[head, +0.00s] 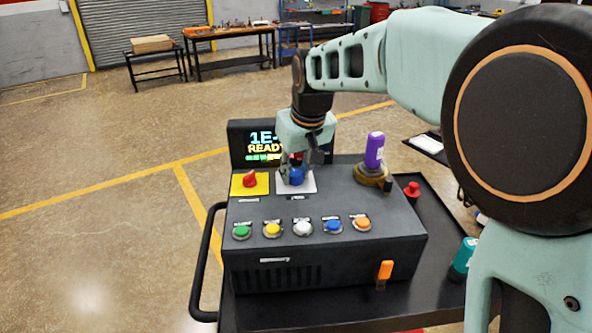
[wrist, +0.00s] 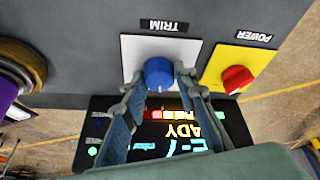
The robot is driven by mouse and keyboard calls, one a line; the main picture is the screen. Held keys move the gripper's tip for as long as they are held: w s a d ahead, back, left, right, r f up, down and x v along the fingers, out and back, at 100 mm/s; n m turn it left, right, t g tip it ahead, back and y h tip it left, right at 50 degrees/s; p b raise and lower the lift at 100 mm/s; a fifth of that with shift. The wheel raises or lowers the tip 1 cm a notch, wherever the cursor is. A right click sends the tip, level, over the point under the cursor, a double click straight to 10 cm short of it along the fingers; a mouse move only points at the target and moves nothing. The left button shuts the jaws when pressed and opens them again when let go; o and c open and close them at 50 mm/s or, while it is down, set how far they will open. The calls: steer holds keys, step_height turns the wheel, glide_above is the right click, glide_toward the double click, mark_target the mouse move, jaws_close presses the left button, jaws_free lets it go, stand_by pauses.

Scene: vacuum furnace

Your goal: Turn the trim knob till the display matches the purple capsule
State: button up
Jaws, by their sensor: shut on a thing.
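The blue trim knob (head: 296,176) sits on a white plate on top of the dark furnace box. It also shows in the wrist view (wrist: 159,74), under the label TRIM. My gripper (head: 298,168) points down from above, its two fingers (wrist: 156,78) on either side of the knob, shut on it. The display (head: 252,143) behind the knob reads "1E-" and "READY" with a coloured bar below; my gripper hides its right part. In the wrist view the display (wrist: 170,140) is upside down and partly covered. The purple capsule (head: 374,150) stands upright in a brass-coloured round holder (head: 372,174).
A red power knob (head: 250,180) on a yellow plate is close left of the trim knob. Several coloured buttons (head: 302,228) line the front. A red button (head: 412,189), a teal capsule (head: 464,256) and an orange-handled switch (head: 384,270) are at the right and front.

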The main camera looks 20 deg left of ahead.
steer(key=n+g, duration=0.1)
steer(key=n, duration=0.1)
steer(key=n+y, duration=0.1)
steer(key=n, duration=0.2)
steer(key=shift+w+d+g, duration=0.2)
steer(key=shift+g, duration=0.2)
steer(key=shift+w+n+g+y+p, duration=0.1)
steer(key=shift+n+g+y+p, duration=0.25)
steer(key=shift+n, duration=0.9)
steer(key=shift+n+g+y+p, duration=0.15)
steer(key=shift+n+g+p, duration=0.25)
steer(key=shift+n, duration=0.85)
steer(key=o, duration=1.2)
steer(key=shift+c, duration=0.2)
steer(key=v, duration=1.2)
steer(key=shift+w, duration=0.15)
